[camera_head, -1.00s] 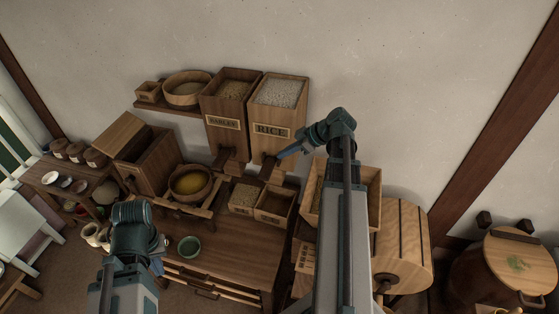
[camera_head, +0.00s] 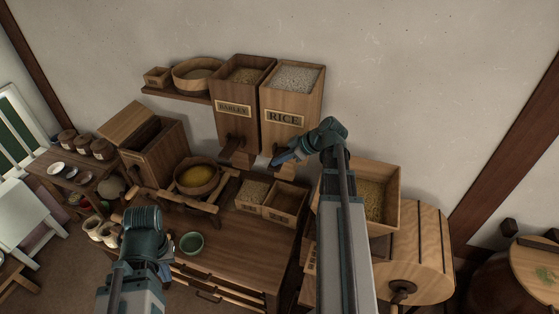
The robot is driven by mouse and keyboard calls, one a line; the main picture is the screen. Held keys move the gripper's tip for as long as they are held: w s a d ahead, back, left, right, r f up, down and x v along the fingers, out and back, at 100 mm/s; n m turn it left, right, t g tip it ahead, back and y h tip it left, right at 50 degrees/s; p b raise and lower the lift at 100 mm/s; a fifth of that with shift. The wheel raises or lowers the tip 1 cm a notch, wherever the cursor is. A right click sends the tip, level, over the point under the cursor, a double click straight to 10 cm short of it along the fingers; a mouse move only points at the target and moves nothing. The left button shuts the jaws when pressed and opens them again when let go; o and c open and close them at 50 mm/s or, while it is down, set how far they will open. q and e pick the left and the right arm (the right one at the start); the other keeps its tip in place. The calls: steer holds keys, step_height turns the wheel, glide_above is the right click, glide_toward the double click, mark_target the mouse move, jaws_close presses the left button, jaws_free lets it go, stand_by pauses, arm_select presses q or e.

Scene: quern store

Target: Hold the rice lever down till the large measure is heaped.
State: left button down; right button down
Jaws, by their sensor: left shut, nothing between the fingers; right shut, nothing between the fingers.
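The rice bin (camera_head: 291,98), labelled RICE and full of white grain, hangs on the wall at upper centre. My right gripper (camera_head: 277,160) is shut and empty in front of its lower outlet; it covers most of the outlet and lever, and I cannot tell whether it touches the lever. Two square wooden boxes stand on the table below: the left box (camera_head: 252,193) holds pale grain, and the right box (camera_head: 287,204), nearer below the rice bin, looks mostly empty inside. I cannot tell which is the large measure. My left gripper (camera_head: 158,243) is shut, low at left over the table front.
The barley bin (camera_head: 235,108) hangs left of the rice bin. A grain-filled hopper (camera_head: 385,170) and a round wooden quern (camera_head: 420,255) stand at right.

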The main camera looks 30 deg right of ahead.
mark_target(279, 170)
stand_by(0.3)
steer(key=f+b, duration=0.1)
steer(key=f+n+t+h+b, duration=0.1)
steer(key=b, duration=0.1)
steer(key=s+a+f+t+h+b, duration=0.1)
steer(key=shift+f+n, duration=0.3)
steer(key=shift+w+d+f+h+b, duration=0.2)
steer(key=shift+f+h+b, duration=0.15)
steer(key=shift+b, duration=0.25)
stand_by(6.4)
